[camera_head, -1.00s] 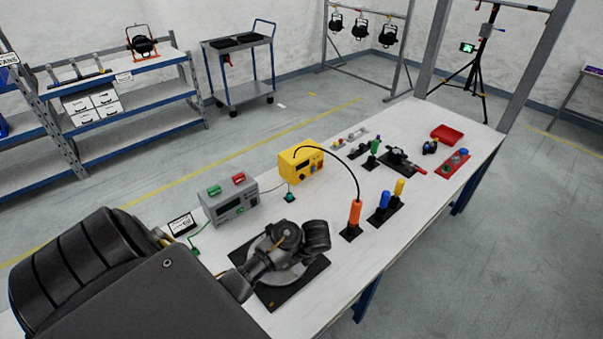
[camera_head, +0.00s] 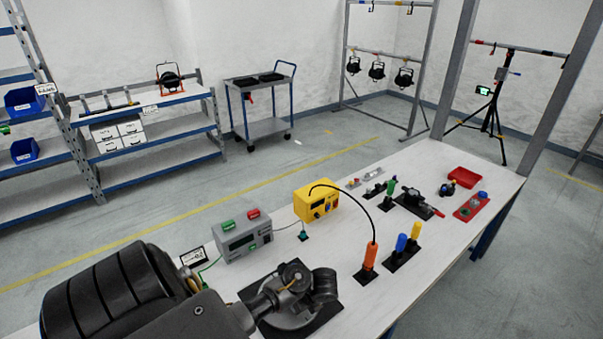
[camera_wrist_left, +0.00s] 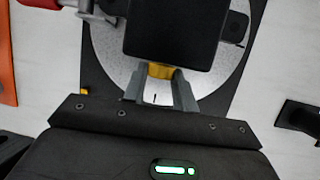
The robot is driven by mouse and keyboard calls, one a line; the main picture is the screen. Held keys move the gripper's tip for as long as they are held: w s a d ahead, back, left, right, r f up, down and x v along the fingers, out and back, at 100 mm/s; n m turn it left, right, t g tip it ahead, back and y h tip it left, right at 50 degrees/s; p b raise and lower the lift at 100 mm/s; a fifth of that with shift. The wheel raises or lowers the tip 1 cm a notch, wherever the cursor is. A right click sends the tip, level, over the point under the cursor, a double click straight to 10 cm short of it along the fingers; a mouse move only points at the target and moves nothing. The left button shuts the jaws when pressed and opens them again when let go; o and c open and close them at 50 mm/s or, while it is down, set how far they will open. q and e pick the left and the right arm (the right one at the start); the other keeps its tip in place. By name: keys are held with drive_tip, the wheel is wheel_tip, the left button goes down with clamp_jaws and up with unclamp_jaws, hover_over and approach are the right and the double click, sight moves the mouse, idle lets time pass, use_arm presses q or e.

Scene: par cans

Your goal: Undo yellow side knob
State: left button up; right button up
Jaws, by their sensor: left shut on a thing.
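The yellow side knob (camera_wrist_left: 160,71) shows in the left wrist view at the near edge of a black body (camera_wrist_left: 172,30). The body is above a pale round disc (camera_wrist_left: 101,62) on a black plate (camera_head: 323,313). My left gripper (camera_wrist_left: 160,90) is shut on the knob, with one grey finger on each side of it. In the head view my left arm (camera_head: 110,295) reaches in from the left to the plate; the knob and fingertips cannot be made out there. My right gripper is not in view.
A grey box (camera_head: 243,239) and a yellow box (camera_head: 316,203) stand behind the plate. Upright orange (camera_head: 371,257), blue (camera_head: 401,243) and yellow (camera_head: 416,229) handles stand to its right. A red tray (camera_head: 465,177) lies at the far end. Bare white tabletop lies between them.

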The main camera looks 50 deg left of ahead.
use_arm(q)
drive_tip(key=shift+t, duration=0.3)
drive_tip(key=shift+s+t, duration=0.1)
drive_tip(key=shift+t, duration=0.2)
drive_tip(key=shift+s+f+t+b, duration=0.15)
drive_tip(key=shift+f+t+b, duration=0.05)
drive_tip(key=shift+t+b, duration=0.5)
drive_tip(key=t+b, duration=0.1)
drive_tip(key=b, duration=0.2)
drive_tip(key=t+b, duration=0.1)
drive_tip(key=b, duration=0.2)
drive_tip(key=n+t+b, duration=0.1)
drive_tip(key=b, duration=0.2)
drive_tip(key=shift+s+f+t, duration=0.2)
drive_tip(key=shift+s+t, duration=0.05)
drive_tip(key=shift+t, duration=0.05)
drive_tip(key=shift+r+b, duration=0.15)
drive_tip(key=shift+b, duration=0.35)
drive_tip(key=shift+r, duration=0.1)
